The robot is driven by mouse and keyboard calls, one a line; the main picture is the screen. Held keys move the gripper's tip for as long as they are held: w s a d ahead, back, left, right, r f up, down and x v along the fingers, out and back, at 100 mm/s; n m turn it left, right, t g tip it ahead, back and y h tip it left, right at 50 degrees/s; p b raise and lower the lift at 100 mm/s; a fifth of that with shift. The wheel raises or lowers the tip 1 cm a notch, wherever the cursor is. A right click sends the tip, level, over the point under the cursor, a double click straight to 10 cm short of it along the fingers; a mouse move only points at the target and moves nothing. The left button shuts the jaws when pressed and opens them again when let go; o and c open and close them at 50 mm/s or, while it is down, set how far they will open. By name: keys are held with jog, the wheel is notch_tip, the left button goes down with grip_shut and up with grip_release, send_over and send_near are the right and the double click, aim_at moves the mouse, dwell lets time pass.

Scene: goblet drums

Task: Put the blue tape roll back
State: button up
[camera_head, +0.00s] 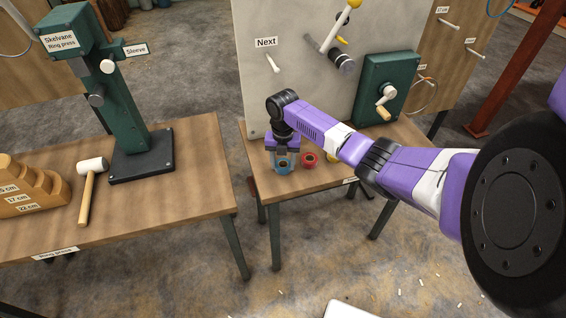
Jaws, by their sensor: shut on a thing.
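The blue tape roll (284,167) is at the left front of the small wooden table (290,187), under my gripper. My gripper (284,158) points down and is shut on the blue tape roll. I cannot tell whether the roll touches the tabletop or is just above it. A red tape roll (309,160) lies just to its right, and a yellow roll (333,156) is further right, partly hidden by my arm.
A grey board (290,90) with a peg under a "Next" label stands behind the rolls. A green crank unit (382,85) is at the back right. A separate table (195,180) at left holds a mallet (89,180) and a green press (125,130).

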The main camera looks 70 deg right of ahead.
jog(key=shift+f, duration=0.2)
jog(key=o, duration=1.5)
jog(key=shift+o, duration=0.2)
